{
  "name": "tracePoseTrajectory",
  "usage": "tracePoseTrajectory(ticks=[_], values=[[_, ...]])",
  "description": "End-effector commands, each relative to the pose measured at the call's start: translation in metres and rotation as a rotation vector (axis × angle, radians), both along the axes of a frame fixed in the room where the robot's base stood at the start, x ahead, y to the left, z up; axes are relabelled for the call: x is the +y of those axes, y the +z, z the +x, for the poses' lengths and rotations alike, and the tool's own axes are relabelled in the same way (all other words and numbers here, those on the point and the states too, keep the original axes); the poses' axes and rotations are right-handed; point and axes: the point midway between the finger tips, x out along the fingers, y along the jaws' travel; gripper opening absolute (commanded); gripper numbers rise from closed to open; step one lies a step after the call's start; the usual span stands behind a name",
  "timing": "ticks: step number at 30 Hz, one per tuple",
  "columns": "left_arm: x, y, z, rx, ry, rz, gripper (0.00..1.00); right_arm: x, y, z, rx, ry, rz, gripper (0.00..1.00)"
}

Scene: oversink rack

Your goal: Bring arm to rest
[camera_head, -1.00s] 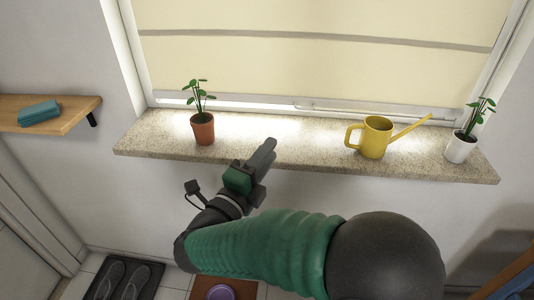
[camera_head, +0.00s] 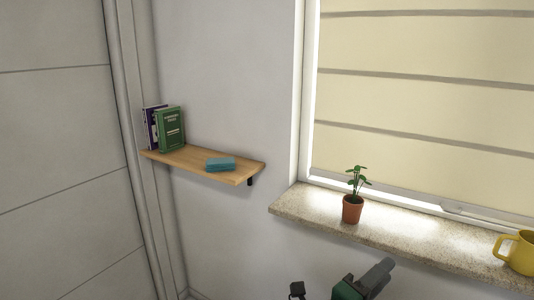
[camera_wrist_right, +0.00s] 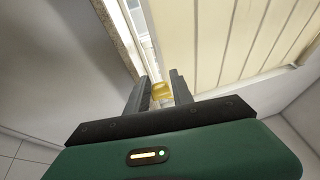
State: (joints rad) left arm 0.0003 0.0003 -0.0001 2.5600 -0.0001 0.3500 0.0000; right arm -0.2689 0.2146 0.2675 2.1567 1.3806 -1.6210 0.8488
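My right gripper (camera_head: 382,271) shows at the bottom of the head view, in front of and below the windowsill (camera_head: 415,240). In the right wrist view its two grey fingers (camera_wrist_right: 161,90) stand apart, with nothing held between them. Most of my right arm is below the head view. My left gripper is not in view.
A potted plant (camera_head: 352,209) in a terracotta pot stands on the sill, above the right gripper in the head view. A wooden wall shelf (camera_head: 195,160) on the left holds books (camera_head: 170,130) and a blue-green item (camera_head: 220,164). The wall below the shelf is clear.

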Motion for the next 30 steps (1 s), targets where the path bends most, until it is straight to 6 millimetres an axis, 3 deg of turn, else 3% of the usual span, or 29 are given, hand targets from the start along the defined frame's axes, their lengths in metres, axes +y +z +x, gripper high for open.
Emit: tracePoseTrajectory(ticks=[11, 17, 20, 23, 27, 30], values=[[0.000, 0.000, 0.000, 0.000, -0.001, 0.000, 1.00, 0.025, -0.023, 0.052, 0.222, 0.287, -0.114, 0.28], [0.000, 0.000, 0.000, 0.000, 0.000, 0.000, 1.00, 0.048, -0.060, 0.075, 0.464, 0.541, -0.252, 0.28], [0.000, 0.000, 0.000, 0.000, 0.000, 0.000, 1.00, 0.062, -0.094, 0.075, 0.642, 0.703, -0.353, 0.28], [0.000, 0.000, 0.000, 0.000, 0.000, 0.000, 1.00, 0.074, -0.143, 0.058, 0.883, 0.902, -0.488, 0.28], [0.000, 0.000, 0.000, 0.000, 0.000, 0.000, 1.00, 0.072, -0.218, -0.004, 1.262, 1.192, -0.674, 0.28], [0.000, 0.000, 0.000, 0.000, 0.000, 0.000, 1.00, 0.061, -0.252, -0.051, 1.467, 1.346, -0.761, 0.28]])
